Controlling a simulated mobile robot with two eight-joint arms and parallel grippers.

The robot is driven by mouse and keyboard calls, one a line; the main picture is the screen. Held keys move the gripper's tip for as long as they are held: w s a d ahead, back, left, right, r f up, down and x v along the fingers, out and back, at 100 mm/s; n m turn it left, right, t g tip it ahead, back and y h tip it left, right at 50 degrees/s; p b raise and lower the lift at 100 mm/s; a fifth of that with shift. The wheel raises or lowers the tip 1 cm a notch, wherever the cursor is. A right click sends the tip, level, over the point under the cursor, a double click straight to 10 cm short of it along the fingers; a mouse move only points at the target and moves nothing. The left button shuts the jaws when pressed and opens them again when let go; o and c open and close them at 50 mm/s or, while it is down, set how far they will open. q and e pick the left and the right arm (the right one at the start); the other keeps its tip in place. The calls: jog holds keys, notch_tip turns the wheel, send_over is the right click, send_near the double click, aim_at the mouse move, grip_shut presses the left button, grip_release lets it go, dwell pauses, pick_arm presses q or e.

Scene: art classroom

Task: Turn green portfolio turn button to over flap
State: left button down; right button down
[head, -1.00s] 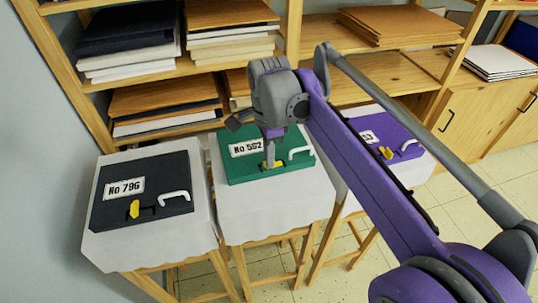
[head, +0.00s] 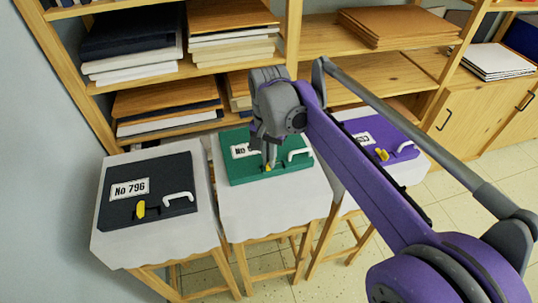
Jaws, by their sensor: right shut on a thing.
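The green portfolio (head: 242,172) lies on a cloth-covered stool in the middle, with a white label, partly hidden, and a white handle (head: 299,154) at its right. My right gripper (head: 270,164) points down over it and is shut on the yellow turn button (head: 268,168), of which only a little shows below the fingers. The gripper hides the button's exact angle and part of the label. My left gripper is not in view.
A black portfolio (head: 165,185) marked No 796 lies on the left stool, with a yellow button (head: 141,209) and white handle. A purple portfolio (head: 398,141) lies on the right stool, partly behind my right arm. Wooden shelves (head: 340,57) with stacked boards stand behind.

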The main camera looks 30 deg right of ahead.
jog(key=n+p, duration=0.1)
jog(key=n, duration=0.3)
jog(key=shift+n, duration=1.9)
jog(key=c, duration=1)
grip_release()
notch_tip(320, 180, up, 11)
jog(key=p, duration=0.1)
jog(key=shift+s+f, duration=0.1)
jog(key=shift+f, duration=0.1)
